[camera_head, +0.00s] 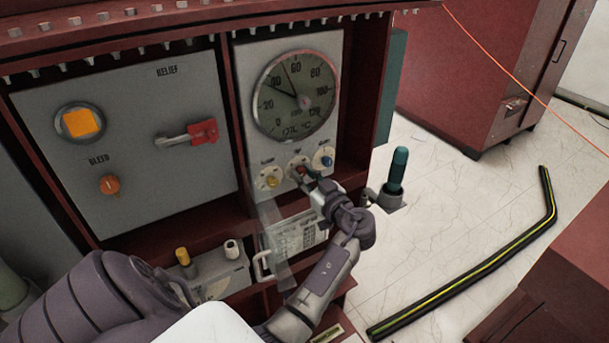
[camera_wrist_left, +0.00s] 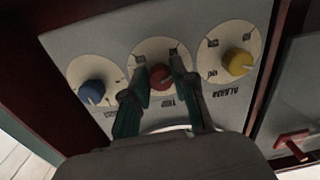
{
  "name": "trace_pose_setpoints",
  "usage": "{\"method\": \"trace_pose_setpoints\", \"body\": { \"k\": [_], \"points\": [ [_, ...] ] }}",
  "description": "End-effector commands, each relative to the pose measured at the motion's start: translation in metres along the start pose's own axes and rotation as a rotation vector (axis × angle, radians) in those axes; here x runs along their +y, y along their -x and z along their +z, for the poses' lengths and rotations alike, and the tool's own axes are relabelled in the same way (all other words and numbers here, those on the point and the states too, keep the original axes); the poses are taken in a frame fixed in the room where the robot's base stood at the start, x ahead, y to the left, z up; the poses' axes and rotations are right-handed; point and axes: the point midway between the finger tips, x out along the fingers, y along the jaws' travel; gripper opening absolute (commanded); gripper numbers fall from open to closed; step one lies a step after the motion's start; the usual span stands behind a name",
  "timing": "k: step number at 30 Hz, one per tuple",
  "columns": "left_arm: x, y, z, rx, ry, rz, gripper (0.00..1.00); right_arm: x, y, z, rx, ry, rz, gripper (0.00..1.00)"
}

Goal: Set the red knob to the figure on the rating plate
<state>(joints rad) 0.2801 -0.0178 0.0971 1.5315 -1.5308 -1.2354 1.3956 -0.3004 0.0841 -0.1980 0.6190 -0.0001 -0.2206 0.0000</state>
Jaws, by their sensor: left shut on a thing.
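The red knob (camera_head: 301,169) is the middle one of three dial knobs below the round gauge (camera_head: 294,95). In the left wrist view the red knob (camera_wrist_left: 160,77) sits on a pale dial (camera_wrist_left: 147,52) marked TRIP, which appears upside down. My left gripper (camera_head: 309,175) is at the red knob; in the wrist view its two green-tipped fingers (camera_wrist_left: 157,90) are shut on the knob's sides. The rating plate (camera_head: 292,236) is the pale printed panel below the knobs, partly covered by a translucent flap; its figures are too small to read. My right gripper is not in view.
A yellow knob (camera_head: 271,181) and a blue knob (camera_head: 326,160) flank the red one closely. Left are an orange button (camera_head: 81,123), a red-handled lever (camera_head: 201,132) and a bleed knob (camera_head: 109,184). A teal-handled post (camera_head: 397,172) stands right of my gripper.

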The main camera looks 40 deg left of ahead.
Motion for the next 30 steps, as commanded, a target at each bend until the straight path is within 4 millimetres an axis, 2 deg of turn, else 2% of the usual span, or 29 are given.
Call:
{"method": "trace_pose_setpoints", "body": {
  "k": [8,14,30],
  "points": [
    [0.0,0.0,0.0,0.001,-0.016,0.0,0.0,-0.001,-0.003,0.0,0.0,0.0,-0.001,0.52],
    [0.0,-0.001,0.002,0.005,-0.092,0.0,0.0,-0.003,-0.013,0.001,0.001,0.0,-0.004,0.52],
    [-0.002,-0.001,0.001,0.023,-0.56,0.0,0.0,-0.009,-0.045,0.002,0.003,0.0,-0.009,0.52]
  ]
}}
